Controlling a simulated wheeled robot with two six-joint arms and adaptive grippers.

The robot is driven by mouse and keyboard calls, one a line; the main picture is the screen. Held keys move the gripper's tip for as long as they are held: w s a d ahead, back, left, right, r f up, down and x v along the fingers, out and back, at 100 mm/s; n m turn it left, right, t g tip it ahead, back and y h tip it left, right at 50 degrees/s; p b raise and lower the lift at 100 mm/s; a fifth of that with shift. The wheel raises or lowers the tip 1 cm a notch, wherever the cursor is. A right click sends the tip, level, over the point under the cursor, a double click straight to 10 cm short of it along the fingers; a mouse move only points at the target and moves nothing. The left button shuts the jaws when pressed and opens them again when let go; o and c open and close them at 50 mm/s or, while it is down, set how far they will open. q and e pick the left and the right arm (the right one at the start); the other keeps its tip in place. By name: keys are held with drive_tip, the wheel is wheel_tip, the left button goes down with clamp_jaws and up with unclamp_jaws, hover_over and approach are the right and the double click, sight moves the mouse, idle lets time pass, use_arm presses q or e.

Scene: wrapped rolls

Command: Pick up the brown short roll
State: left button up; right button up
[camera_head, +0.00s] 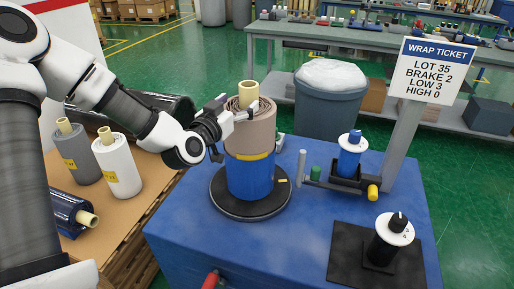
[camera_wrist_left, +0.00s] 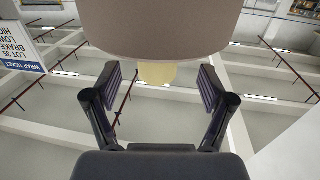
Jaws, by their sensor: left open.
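The brown short roll (camera_head: 252,133) stands upright on top of a blue roll (camera_head: 250,178), on a black round turntable (camera_head: 222,205). Its pale core (camera_head: 248,90) sticks up from the top. My left gripper (camera_head: 244,108) is open at the upper left side of the brown roll, near the core. In the left wrist view, which is upside down, the brown roll (camera_wrist_left: 160,30) fills the upper middle, with its core (camera_wrist_left: 157,73) between the spread fingers (camera_wrist_left: 158,90). I cannot tell whether the fingers touch the roll. My right gripper is not in view.
A grey roll (camera_head: 77,155), a white roll (camera_head: 118,166) and a dark blue lying roll (camera_head: 70,214) rest on cardboard at left. A ticket post (camera_head: 398,135), a blue-knobbed fixture (camera_head: 349,160) and a black dial (camera_head: 391,240) stand right. A lined bin (camera_head: 328,112) stands behind.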

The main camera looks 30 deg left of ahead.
sight(244, 99)
use_arm(q)
drive_tip(key=w, duration=0.5)
drive_tip(key=shift+w+a+f+p, duration=0.15)
drive_tip(key=shift+w+f+p, duration=0.15)
drive_tip(key=shift+w+p, duration=0.1)
drive_tip(key=shift+s+r, duration=0.1)
drive_tip(key=shift+s, duration=0.05)
drive_tip(key=shift+c, duration=0.3)
clamp_jaws()
drive_tip(key=shift+r, duration=0.15)
